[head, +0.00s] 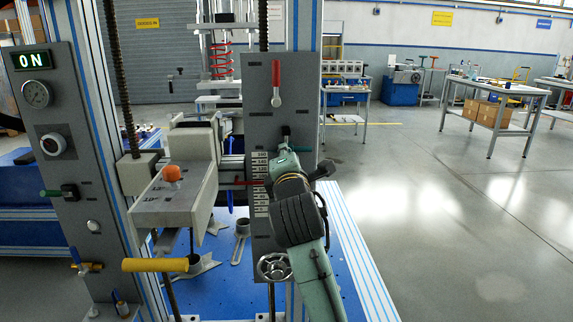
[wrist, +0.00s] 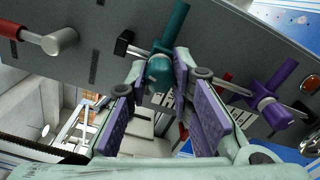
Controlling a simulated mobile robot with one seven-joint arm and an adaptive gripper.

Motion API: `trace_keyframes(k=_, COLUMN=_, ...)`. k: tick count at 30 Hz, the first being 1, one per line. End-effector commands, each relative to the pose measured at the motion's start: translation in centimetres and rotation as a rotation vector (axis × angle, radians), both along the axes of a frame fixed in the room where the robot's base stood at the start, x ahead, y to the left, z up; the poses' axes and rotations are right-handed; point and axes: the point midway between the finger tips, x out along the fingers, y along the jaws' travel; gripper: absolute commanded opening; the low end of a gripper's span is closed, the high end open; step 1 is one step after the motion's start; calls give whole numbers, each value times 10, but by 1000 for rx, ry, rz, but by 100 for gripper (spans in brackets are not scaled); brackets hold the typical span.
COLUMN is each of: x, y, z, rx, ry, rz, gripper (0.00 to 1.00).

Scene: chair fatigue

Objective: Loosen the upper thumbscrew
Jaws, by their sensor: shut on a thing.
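The upper thumbscrew, a teal T-shaped handle (wrist: 172,28), stands out from the grey upright panel (wrist: 110,35). My gripper (wrist: 160,72) has its two purple-padded fingers closed around the thumbscrew's rounded teal hub, with the bar sticking out past the fingertips. A purple thumbscrew (wrist: 265,95) sits apart on the same panel, to the right in the wrist view. In the head view, my gripper (head: 284,162) is at the panel (head: 262,125) beside the white scale (head: 259,190). My own arm hides the grip and the purple thumbscrew there.
A red-handled lever (head: 276,84) is above my gripper on the panel. A handwheel (head: 274,266) is below. A grey block with an orange knob (head: 172,173) and a yellow bar (head: 155,265) stand to the left. Open floor (head: 450,230) lies to the right.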

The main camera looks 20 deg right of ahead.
Motion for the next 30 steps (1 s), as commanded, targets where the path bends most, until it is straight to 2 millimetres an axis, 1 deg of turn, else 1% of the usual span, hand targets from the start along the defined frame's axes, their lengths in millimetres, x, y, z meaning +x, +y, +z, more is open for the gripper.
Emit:
trace_keyframes(k=1, x=0, y=0, z=-2, rx=-34, ry=10, rz=1, gripper=0)
trace_keyframes(k=6, x=0, y=0, z=-2, rx=-128, ry=37, rz=0, gripper=0)
trace_keyframes(k=12, x=0, y=0, z=-1, rx=-197, ry=57, rz=1, gripper=0)
trace_keyframes(k=19, x=0, y=0, z=-1, rx=-228, ry=66, rz=1, gripper=0)
trace_keyframes(k=30, x=0, y=0, z=-1, rx=-230, ry=66, rz=1, gripper=0)
